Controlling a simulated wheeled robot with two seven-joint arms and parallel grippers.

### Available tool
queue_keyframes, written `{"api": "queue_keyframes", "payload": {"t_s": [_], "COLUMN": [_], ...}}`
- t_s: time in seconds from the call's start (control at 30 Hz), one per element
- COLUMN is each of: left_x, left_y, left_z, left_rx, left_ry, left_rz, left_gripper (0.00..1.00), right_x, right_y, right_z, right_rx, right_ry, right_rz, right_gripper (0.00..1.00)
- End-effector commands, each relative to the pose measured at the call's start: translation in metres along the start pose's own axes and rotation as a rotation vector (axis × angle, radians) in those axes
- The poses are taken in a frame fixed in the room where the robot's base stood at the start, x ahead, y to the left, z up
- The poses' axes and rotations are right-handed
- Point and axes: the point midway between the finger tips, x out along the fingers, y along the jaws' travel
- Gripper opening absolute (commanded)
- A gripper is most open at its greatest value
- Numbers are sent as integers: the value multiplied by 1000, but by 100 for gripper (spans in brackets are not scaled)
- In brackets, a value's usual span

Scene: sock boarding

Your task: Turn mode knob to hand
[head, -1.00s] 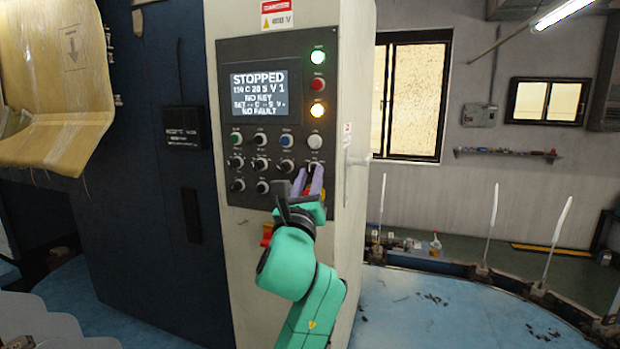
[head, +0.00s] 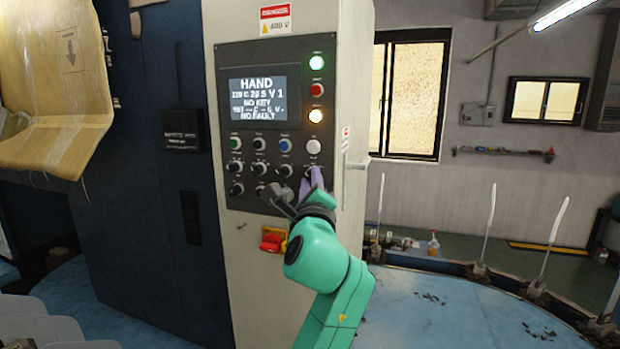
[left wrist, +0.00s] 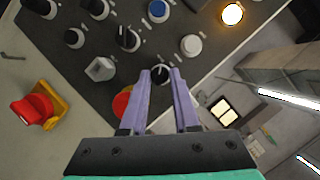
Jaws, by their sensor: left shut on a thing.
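The control panel (head: 222,135) is on the front of a pale cabinet. Its screen (head: 264,98) reads "HAND", with "NO KEY" and "NO FAULT" below. My left gripper (head: 315,180) is at the right end of the panel's upper row of black knobs. In the left wrist view the purple fingers (left wrist: 161,78) are shut around a black knob (left wrist: 160,73) with a pale pointer line, one finger on each side. The gripper looks rolled relative to the panel. In the head view the fingers mostly hide this knob. My right gripper is not in view.
Other black knobs (left wrist: 128,38) and a grey square-looking control (left wrist: 99,69) are close by. A round red button (left wrist: 121,103) is partly behind a finger. A red and yellow switch (head: 272,241) sits below the panel. Lamps (head: 316,116) line its right edge.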

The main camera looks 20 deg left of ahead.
Motion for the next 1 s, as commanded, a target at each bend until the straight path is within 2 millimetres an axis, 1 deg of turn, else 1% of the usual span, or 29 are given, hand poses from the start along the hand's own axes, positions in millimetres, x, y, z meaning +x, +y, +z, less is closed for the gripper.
{"api": "queue_keyframes", "payload": {"t_s": [0.1,0.3,0.83,0.87,0.9,0.93,1.0], "left_x": [0,0,0,0,0,0,0], "left_y": [-1,-1,0,0,0,0,0], "left_z": [0,0,-1,-1,-1,-1,-1], "left_rx": [-60,-127,-154,-154,-154,-153,-153], "left_ry": [5,8,9,9,9,9,9], "left_rz": [29,58,70,70,70,70,69], "left_gripper": [0,0,0,37,52,59,59], "right_x": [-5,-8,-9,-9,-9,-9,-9], "right_y": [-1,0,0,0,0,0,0], "right_z": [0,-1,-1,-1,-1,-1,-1], "right_rx": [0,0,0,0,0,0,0], "right_ry": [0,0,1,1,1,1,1], "right_rz": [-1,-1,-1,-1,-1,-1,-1], "right_gripper": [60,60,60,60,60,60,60]}}
